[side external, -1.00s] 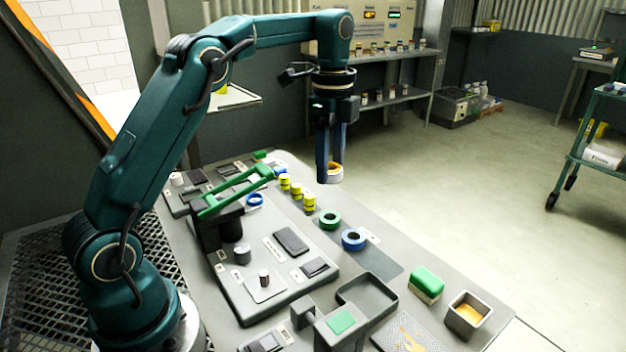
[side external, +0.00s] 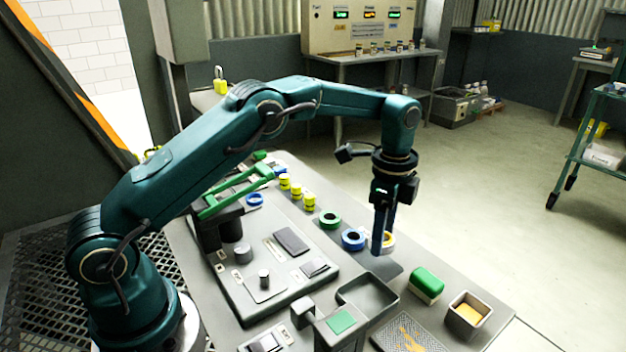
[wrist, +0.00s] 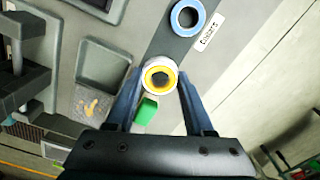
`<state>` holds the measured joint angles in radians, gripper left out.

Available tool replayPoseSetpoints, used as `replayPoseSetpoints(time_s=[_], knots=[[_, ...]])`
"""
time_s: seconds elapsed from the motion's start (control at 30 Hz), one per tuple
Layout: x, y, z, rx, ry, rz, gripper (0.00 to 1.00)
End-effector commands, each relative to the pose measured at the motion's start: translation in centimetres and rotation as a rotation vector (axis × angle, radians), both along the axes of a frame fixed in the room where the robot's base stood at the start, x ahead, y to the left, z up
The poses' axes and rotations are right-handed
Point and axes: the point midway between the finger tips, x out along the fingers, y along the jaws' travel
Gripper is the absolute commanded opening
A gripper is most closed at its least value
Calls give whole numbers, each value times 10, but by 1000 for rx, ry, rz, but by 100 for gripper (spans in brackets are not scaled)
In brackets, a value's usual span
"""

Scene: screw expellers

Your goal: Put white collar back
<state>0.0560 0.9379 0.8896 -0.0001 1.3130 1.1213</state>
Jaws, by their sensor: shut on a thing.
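The white collar (side external: 390,241), a white ring with a yellow-orange inner band, is between the fingertips of my gripper (side external: 383,247). My gripper is shut on it. In the wrist view the collar (wrist: 148,68) shows between the two blue fingers, over the end of the dark grey strip (wrist: 172,46). In the side view it is low at the strip, to the right of the blue collar (side external: 346,243); I cannot tell whether it touches the strip. The green collar (side external: 322,221) lies beyond the blue one. A finger hides part of the white collar in the side view.
The green-topped block (side external: 427,280) and an open box (side external: 452,318) stand at the near right. An empty grey tray (side external: 343,291) is near the strip's front end. Several yellow-banded cylinders (side external: 309,201) stand behind the collars. The bench edge runs close on the right.

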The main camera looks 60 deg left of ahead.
Motion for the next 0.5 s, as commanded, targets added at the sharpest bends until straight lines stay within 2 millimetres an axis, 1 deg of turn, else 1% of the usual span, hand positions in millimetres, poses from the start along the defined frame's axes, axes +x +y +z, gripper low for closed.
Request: replayPoseSetpoints(time_s=[0.03, 0.17, 0.3, 0.4, 0.5], knots=[[1, -4, -3, 0, 0, -2, 0], [1, -6, -10, 1, 4, -1, 0], [1, -6, -31, 0, 5, 0, 0], [1, -6, -41, 0, 3, 0, 0], [2, -6, -44, 0, 1, 0, 0]])
